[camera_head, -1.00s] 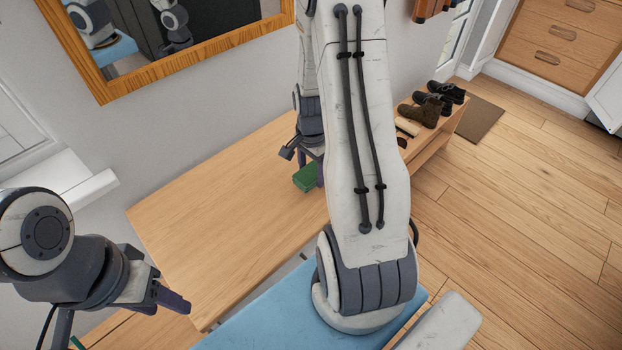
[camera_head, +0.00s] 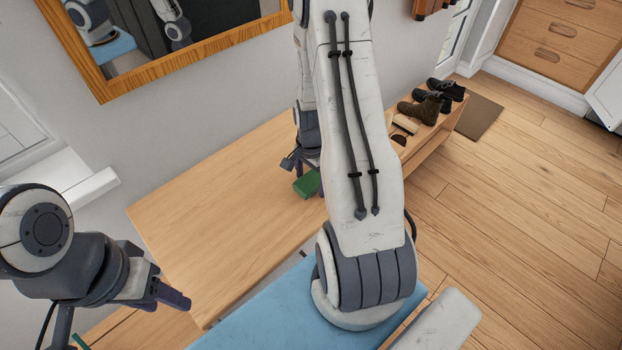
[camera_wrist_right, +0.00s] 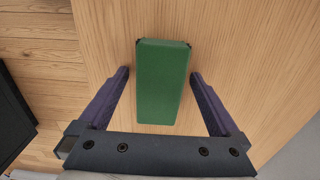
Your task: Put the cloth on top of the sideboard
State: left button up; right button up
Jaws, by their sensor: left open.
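A green, flat, block-shaped thing (camera_head: 306,184), which may be the folded cloth, is at the wooden sideboard top (camera_head: 215,195). In the right wrist view the green thing (camera_wrist_right: 162,85) appears to rest on the wood. My right gripper (camera_wrist_right: 160,76) is open, with one finger on each side of it and a gap on both sides. In the head view my right arm hides part of the green thing and most of the right gripper. My left gripper (camera_head: 172,298) is open and empty, low at the left, near the sideboard's front corner.
Shoes (camera_head: 432,100) and a light brush (camera_head: 405,124) stand on a low wooden bench (camera_head: 432,145) beyond my right arm. A wood-framed mirror (camera_head: 190,45) hangs on the wall behind. The left part of the sideboard top is bare.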

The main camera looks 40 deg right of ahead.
aim_at(311, 179)
notch_tip(311, 179, up, 12)
jog(key=s+a+r+n, duration=0.1)
jog(key=a+r+n, duration=0.3)
jog(key=a, duration=0.5)
jog(key=a+r+n, duration=0.1)
jog(key=a+n, duration=0.5)
jog(key=a, duration=0.2)
jog(key=s+a+r+n+y, duration=0.1)
jog(key=s+a+r+n, duration=0.3)
jog(key=s+a+n, duration=0.9)
jog(key=shift+s+n+b, duration=0.45)
jog(key=shift+s+n, duration=0.35)
jog(key=shift+s, duration=0.25)
